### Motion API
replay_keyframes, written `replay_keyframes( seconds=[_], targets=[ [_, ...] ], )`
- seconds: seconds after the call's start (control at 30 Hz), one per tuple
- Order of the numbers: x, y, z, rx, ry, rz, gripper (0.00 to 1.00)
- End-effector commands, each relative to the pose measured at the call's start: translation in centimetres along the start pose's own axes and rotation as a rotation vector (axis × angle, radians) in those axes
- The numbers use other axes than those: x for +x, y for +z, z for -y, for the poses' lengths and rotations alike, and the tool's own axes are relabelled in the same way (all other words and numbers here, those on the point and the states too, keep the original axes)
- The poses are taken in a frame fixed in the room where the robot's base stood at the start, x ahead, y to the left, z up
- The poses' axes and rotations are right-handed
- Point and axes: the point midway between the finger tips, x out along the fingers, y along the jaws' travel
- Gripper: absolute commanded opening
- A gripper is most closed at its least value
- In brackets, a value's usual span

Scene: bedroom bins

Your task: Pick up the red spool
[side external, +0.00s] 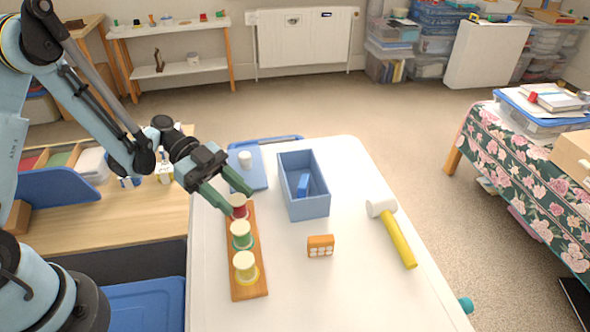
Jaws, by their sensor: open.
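The red spool (239,208) stands upright at the far end of an orange-brown wooden board (249,286) on the white table. A green spool (242,236) and a yellow spool (245,266) stand in line with it on the same board, nearer the camera. My gripper (238,201) has green fingers and is open. Its fingertips are close above the red spool, one to each side of its top in the picture. I cannot tell whether they touch it. The fingers partly hide the spool's top.
A blue open bin (321,206) with a blue block (303,186) inside stands right of the board. A small orange box (320,246) and a white-headed mallet with a yellow handle (398,238) lie farther right. A blue tray with a white cylinder (245,158) is behind. The table's front is clear.

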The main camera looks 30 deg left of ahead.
Motion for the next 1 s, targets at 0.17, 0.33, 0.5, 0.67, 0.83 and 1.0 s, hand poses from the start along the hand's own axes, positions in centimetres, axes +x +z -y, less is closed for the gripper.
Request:
replay_keyframes(
  seconds=[0.17,0.33,0.5,0.67,0.83,1.0],
  targets=[
    [1.6,0.0,0.0,-0.001,0.001,0.000,0.46],
    [1.7,0.0,0.0,-0.002,0.000,0.000,0.46],
    [1.7,0.0,0.0,-0.002,0.000,0.001,0.30],
    [1.7,0.0,0.0,-0.002,0.000,0.001,0.09],
    [1.7,0.0,0.0,-0.002,-0.001,0.001,0.09],
    [1.6,-0.2,0.0,-0.002,-0.001,0.001,0.09]
  ],
)
